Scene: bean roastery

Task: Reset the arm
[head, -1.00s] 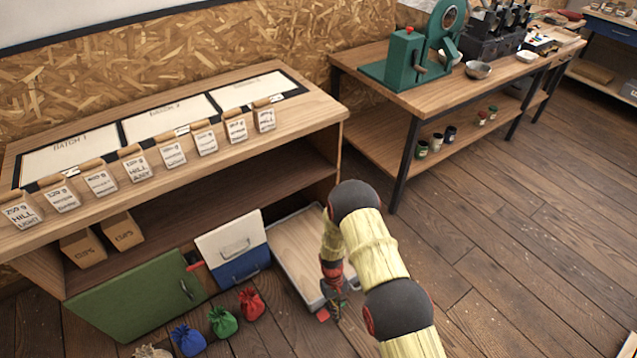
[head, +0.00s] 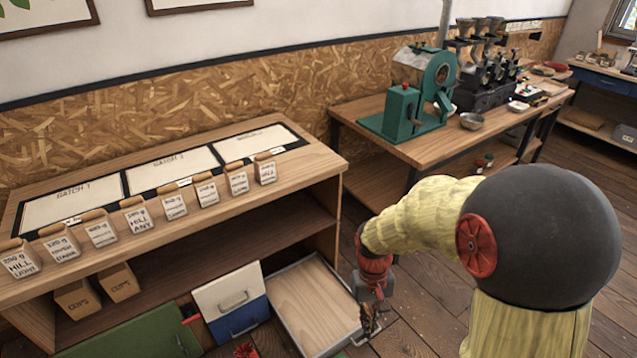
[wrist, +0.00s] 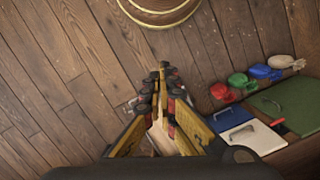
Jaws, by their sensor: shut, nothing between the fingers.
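My gripper (head: 369,322) points down in the head view, at the end of my bent yellow arm. It is over the right edge of a shallow wooden tray (head: 305,295) with a pale rim, beside the shelf unit. In the wrist view my gripper (wrist: 163,75) is shut with nothing between its fingers, above the plank floor. The wrist view also shows a round wooden rim with a gold band at the top edge, cut off by the frame.
Several labelled bags (head: 137,218) stand along the shelf unit's top. A blue-and-white box (head: 232,305) and a green panel (head: 140,336) are low in front. Red, green and blue pouches (wrist: 237,80) lie on the floor. A bench with a green machine (head: 405,110) stands at the right.

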